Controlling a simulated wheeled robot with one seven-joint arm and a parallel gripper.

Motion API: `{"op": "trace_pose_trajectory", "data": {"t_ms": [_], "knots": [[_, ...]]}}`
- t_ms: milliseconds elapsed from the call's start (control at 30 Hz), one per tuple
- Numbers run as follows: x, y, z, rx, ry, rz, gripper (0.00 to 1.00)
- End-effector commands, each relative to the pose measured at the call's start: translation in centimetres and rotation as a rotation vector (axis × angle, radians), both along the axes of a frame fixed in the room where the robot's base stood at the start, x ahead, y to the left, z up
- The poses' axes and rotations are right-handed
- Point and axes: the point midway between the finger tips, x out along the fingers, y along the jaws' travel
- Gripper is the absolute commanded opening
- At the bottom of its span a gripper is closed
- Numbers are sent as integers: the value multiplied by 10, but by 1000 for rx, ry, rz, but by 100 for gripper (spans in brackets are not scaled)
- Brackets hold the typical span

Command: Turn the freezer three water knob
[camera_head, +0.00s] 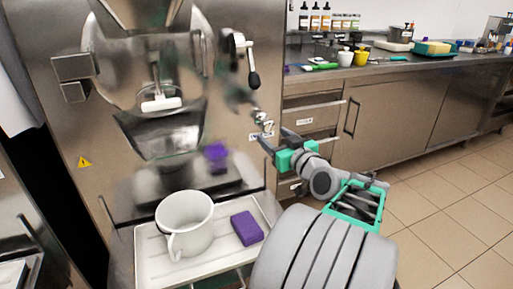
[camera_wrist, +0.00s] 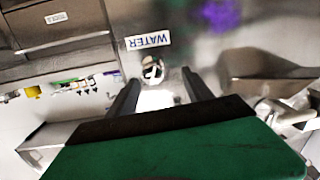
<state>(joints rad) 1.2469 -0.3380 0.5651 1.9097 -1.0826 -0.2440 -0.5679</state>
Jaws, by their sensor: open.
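The water knob (camera_head: 265,122) is a small metallic knob on the freezer's steel front, just above a white label. In the wrist view, the knob (camera_wrist: 152,69) shows close ahead, beside the upside-down WATER label (camera_wrist: 148,41). My gripper (camera_head: 268,143) reaches toward the panel from the right, close to the label. In the wrist view, my gripper (camera_wrist: 160,77) is open and empty, its dark fingers apart with the knob showing between their tips, slightly left of centre. I cannot tell whether a finger touches it.
A lever with a black handle (camera_head: 253,79) hangs on the freezer front above the knob. Below stands a white tray (camera_head: 147,273) with a white pitcher (camera_head: 186,222) and a purple block (camera_head: 247,228). A counter with drawers is behind my arm. The tiled floor at right is clear.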

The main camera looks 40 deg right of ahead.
Motion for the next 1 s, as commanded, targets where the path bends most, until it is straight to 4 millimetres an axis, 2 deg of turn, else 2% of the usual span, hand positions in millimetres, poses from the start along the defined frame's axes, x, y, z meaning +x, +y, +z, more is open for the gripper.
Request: {"op": "trace_pose_trajectory", "data": {"t_ms": [33,133,400,533,833,1000], "knots": [[-6,-10,-3,-10,-26,-18,59],[-2,-15,3,-16,-44,-23,59],[48,-25,3,-14,-40,-20,59],[63,-29,3,-13,-39,-21,59],[67,-31,4,-13,-39,-24,59],[67,-31,4,-12,-38,-24,45]]}}
